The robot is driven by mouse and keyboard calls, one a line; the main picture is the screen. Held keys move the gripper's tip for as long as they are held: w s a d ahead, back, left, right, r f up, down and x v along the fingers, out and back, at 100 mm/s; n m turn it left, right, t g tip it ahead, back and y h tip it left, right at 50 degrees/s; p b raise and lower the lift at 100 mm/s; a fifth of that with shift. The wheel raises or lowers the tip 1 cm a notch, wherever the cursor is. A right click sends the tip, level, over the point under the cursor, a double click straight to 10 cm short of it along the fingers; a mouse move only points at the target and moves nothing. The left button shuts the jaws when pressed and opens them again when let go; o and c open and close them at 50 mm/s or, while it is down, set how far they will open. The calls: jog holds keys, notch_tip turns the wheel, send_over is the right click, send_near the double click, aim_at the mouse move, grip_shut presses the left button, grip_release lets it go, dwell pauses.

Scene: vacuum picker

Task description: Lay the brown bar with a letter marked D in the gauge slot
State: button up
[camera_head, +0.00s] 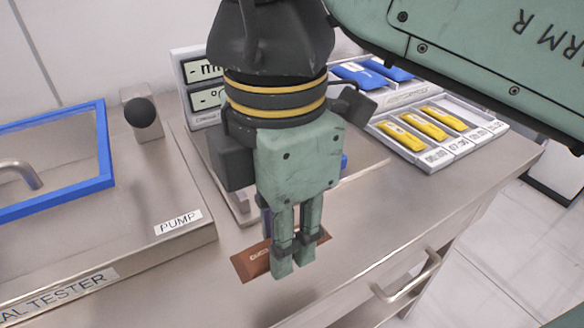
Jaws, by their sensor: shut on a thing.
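My gripper (293,268) points down, shut on a brown bar (248,265) near its middle. The bar lies roughly level, slanting from lower left to upper right, with both ends showing past the fingers. Small pale marking is on its left part, too small to read. The bar is over the steel worktop near the front edge; I cannot tell whether it touches. A grey gauge device (243,208) with a flat base stands behind my gripper. My gripper covers much of it, and I cannot make out its slot.
Two digital displays (204,98) stand behind. At right, a tray (462,147) holds several yellow bars (422,125), with blue packets (358,76) behind. At left is a raised tester with a blue-framed lid (104,150), a black knob (141,112) and a PUMP label. A drawer handle (412,282) juts out at front.

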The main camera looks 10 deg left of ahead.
jog(key=shift+w+f, duration=0.15)
jog(key=shift+w, duration=0.25)
jog(key=w+a+p, duration=0.1)
jog(key=w, duration=0.3)
jog(key=w+a+f+p, duration=0.1)
jog(key=w, duration=0.4)
jog(key=w+a+p, duration=0.1)
jog(key=w, duration=0.3)
jog(key=shift+w+a+f, duration=0.15)
jog(key=shift+w+a, duration=0.2)
jog(key=shift+w, duration=0.05)
jog(key=f, duration=0.3)
jog(key=shift+w+a+p, duration=0.1)
jog(key=shift+w+p, duration=0.3)
jog(key=shift+f, duration=0.35)
jog(key=shift+f, duration=0.15)
jog(key=o, duration=1.1)
jog(key=shift+c, duration=0.2)
